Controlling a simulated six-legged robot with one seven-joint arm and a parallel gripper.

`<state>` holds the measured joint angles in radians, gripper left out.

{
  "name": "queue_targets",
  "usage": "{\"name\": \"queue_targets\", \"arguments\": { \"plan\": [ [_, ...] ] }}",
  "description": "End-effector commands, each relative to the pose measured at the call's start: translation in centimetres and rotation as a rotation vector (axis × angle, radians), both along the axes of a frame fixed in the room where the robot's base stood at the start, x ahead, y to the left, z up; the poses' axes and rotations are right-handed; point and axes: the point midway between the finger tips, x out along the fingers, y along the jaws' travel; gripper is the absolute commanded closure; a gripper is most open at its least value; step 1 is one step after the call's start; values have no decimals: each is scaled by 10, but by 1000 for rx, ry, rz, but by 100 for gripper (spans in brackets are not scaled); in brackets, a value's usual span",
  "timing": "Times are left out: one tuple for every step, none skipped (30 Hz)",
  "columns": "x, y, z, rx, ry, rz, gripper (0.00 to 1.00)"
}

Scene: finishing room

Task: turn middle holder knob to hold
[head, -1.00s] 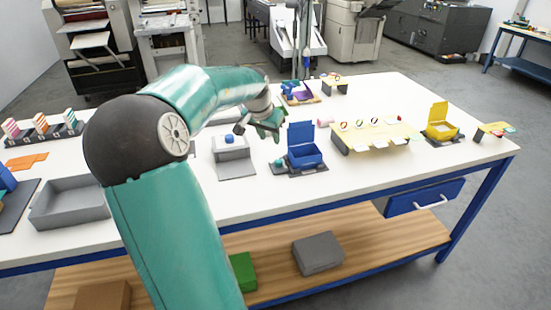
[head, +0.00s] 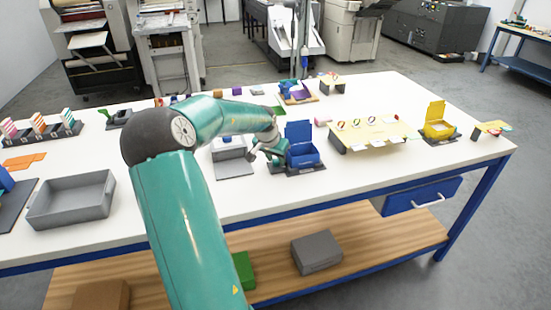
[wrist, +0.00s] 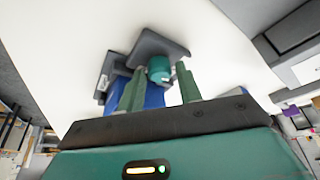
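A blue holder (head: 304,157) with its lid raised stands on a dark base on the white table, between a purple holder at the back and a yellow one at the right. Its teal round knob (wrist: 160,68) sits on a grey plate in the wrist view; in the head view my gripper hides it. My gripper (head: 274,157) is at the left front of the blue holder. In the wrist view my gripper (wrist: 160,74) has its two fingers apart, with the knob in line with the gap near the tips. I cannot tell whether they touch it. The knob's setting is not readable.
A grey dispenser-like box (head: 228,148) stands just left of my gripper. A yellow panel (head: 372,135) with several coloured rings and the yellow holder (head: 438,125) stand to the right. A grey tray (head: 72,200) lies at the left. The front middle of the table (head: 250,195) is clear.

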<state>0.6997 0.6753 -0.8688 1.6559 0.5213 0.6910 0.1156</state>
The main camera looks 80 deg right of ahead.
Motion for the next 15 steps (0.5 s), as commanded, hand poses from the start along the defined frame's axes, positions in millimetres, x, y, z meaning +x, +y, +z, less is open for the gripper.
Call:
{"name": "queue_targets", "arguments": {
  "plan": [
    [0,-1,-1,0,0,0,65],
    [0,-1,-1,0,0,0,65],
    [0,-1,-1,0,0,0,65],
    [0,-1,-1,0,0,0,65],
    [0,0,-1,0,0,0,65],
    [0,0,-1,0,0,0,65],
    [0,0,-1,0,0,0,65],
    [0,0,-1,0,0,0,69],
    [0,0,-1,0,0,0,77],
    [0,0,-1,0,0,0,83],
    [0,0,-1,0,0,0,89],
    [0,0,-1,0,0,0,97],
    [0,0,-1,0,0,0,97],
    [0,0,-1,0,0,0,97],
    [0,0,-1,0,0,0,97]
  ]
}}
